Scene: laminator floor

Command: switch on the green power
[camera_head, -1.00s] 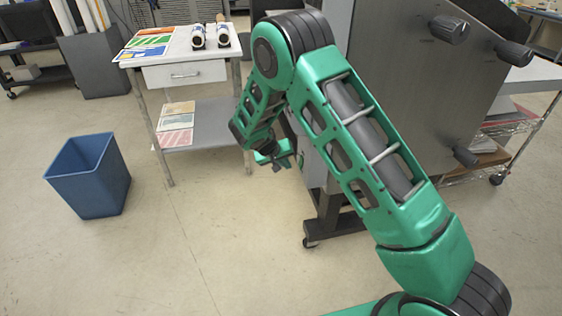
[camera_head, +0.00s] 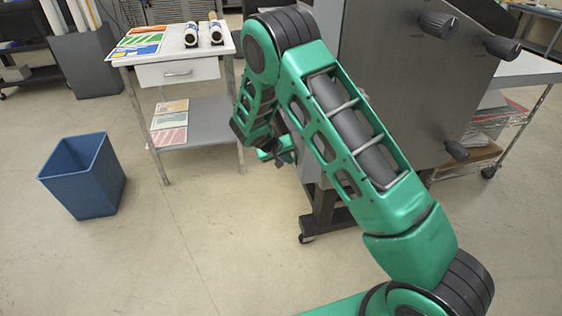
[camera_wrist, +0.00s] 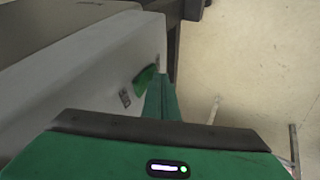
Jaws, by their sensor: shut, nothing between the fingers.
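The laminator (camera_head: 395,85) is a dark grey machine behind my arm. In the wrist view, its light grey side panel (camera_wrist: 85,75) fills the left. A small green part (camera_wrist: 146,77), probably the green power switch, sits on this panel near its right edge. A small dark-and-light fitting (camera_wrist: 125,97) is just below and left of it. My gripper (camera_wrist: 162,78) is shut and empty, its green fingers just right of the green part; I cannot tell whether they touch. In the head view my gripper (camera_head: 279,155) is beside the machine's left side, and the switch is not visible.
A white side table (camera_head: 178,72) with prints and two rolls stands left of the machine. A blue bin (camera_head: 82,178) is on the floor at left. Dark knobs (camera_head: 437,24) stick out of the machine's front.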

